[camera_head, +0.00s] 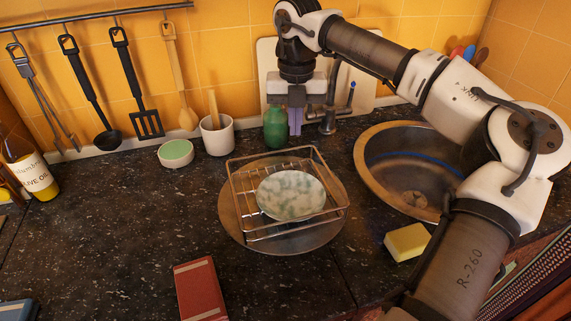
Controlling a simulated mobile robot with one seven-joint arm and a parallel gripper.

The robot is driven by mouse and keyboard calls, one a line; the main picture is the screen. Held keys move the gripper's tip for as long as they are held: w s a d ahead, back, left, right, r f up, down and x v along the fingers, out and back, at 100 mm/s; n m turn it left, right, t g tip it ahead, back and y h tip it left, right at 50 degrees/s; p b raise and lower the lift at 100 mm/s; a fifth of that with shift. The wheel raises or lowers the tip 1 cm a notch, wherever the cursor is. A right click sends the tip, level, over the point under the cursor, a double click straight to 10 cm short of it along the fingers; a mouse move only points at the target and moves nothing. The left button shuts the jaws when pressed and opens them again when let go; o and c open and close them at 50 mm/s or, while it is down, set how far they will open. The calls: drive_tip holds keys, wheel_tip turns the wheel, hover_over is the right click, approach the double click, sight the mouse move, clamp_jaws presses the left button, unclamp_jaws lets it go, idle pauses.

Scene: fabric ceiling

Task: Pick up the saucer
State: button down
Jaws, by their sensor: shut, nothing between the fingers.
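The saucer (291,196) is pale with mottled green marks. It lies in a wire rack (249,229) that stands on a round brown tray (229,219) on the dark counter. My gripper (295,133) points down in the back middle of the view, with its purple-grey fingers close together and nothing seen between them. In the picture it is above and behind the saucer, clear of it, beside a green vase-like object (275,128).
A metal sink (380,175) with a tap (328,122) lies to the right. A yellow sponge (407,242) and a red box (200,290) lie in front. A white cup (217,135) and a green-topped bowl (176,153) stand at the back left. The left counter is mostly clear.

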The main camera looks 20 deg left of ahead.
drive_tip(key=f, duration=0.5)
drive_tip(key=f+p, duration=0.1)
drive_tip(key=f, duration=0.5)
drive_tip(key=shift+w+a+f+p, duration=0.2)
drive_tip(key=shift+f+p, duration=0.05)
drive_tip(key=shift+p, duration=0.05)
